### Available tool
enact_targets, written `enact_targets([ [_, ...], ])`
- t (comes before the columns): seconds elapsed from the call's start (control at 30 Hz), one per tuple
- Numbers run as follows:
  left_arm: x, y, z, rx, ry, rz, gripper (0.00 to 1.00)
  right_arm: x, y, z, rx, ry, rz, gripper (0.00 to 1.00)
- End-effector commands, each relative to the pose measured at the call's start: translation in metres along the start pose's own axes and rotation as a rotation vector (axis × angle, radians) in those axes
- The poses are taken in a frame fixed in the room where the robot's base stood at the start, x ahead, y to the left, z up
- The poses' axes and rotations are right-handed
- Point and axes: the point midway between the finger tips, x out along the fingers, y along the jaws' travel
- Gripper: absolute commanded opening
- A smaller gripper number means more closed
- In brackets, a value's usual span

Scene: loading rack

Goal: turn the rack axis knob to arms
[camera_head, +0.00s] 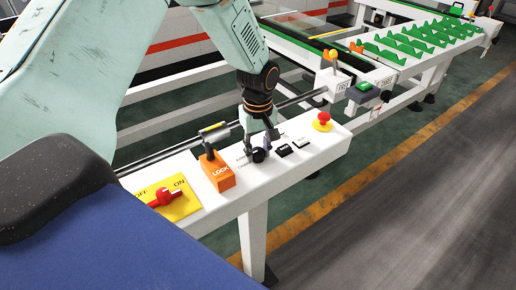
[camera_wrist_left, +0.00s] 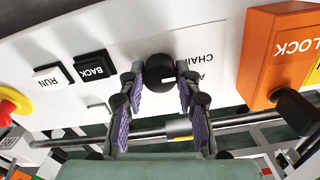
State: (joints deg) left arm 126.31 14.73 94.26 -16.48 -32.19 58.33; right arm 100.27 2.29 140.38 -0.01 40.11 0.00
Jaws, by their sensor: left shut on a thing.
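The rack axis knob (camera_head: 259,155) is a small black round knob on the white control panel (camera_head: 318,158). In the left wrist view the knob (camera_wrist_left: 159,72) shows a small white mark on its face. Printed labels beside it are upside down there; one reads CHAIN, and the other is mostly hidden by a finger. My left gripper (camera_head: 260,142) reaches down to the panel. Its two fingers stand on either side of the knob and are shut on it, as the wrist view also shows (camera_wrist_left: 160,88). My right gripper is not in view.
An orange LOCK block (camera_head: 219,172) with a black lever stands left of the knob, beside a red ON/OFF switch (camera_head: 166,195) on yellow. The BACK (camera_head: 284,150) and RUN (camera_head: 301,143) buttons and a red emergency button (camera_head: 322,121) lie to the right. A rail runs behind.

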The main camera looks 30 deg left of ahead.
Motion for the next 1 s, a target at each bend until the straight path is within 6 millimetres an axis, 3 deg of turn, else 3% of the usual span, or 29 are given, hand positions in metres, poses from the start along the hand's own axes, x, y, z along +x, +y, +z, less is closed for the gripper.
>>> enact_targets([
  [0.37, -0.002, 0.0, 0.0, 0.057, 0.0, 0.0, 0.02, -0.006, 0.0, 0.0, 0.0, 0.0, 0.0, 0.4],
  [1.0, -0.002, 0.001, -0.001, 0.526, 0.001, 0.001, 0.01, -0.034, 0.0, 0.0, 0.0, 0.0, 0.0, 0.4],
])
